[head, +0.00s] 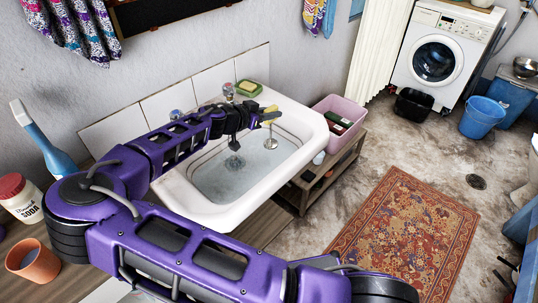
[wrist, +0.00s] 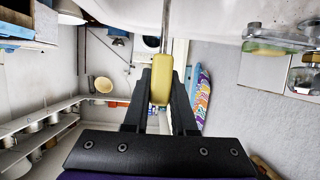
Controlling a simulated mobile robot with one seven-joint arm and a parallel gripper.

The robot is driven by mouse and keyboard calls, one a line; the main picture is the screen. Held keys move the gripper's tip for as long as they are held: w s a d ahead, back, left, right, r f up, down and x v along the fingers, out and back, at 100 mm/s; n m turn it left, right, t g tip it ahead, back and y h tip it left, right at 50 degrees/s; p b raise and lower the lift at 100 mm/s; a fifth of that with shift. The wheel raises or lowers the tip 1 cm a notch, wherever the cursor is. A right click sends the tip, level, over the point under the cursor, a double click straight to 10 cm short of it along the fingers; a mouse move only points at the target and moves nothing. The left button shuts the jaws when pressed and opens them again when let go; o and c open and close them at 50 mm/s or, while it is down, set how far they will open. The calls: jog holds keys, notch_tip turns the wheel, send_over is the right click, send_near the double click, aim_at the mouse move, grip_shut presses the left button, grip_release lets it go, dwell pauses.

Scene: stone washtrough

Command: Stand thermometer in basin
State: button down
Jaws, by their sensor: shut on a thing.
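The thermometer has a yellow handle (wrist: 161,82) and a thin metal stem (wrist: 167,20). My gripper (wrist: 160,88) is shut on the yellow handle, one black finger on each side. In the head view the yellow handle (head: 272,115) is at my gripper (head: 268,118), above the right part of the white basin (head: 311,128). The stem points down toward the basin and looks roughly upright. I cannot tell whether its lower end touches anything. The basin holds clear, shallow-looking water (head: 225,180). Its rim (wrist: 225,14) fills the top of the wrist view.
A soap dish (head: 248,88) and taps (head: 228,91) are at the basin's back edge. A pink tub (head: 340,112) stands on a wooden shelf to the right. A soda tub (head: 20,198), a spray bottle (head: 45,145) and a terracotta cup (head: 33,262) stand at left.

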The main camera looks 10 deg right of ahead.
aim_at(271, 142)
notch_tip(271, 142, down, 10)
jog(key=shift+s+r, duration=0.1)
jog(key=shift+r, duration=0.1)
jog(key=shift+f+b, duration=0.2)
jog(key=shift+b, duration=0.2)
jog(key=c, duration=0.7)
grip_release()
jog(key=shift+r, duration=0.15)
jog(key=shift+r+p, duration=0.2)
jog(key=shift+p, duration=0.2)
jog(key=v, duration=1.2)
jog(key=shift+f, duration=0.1)
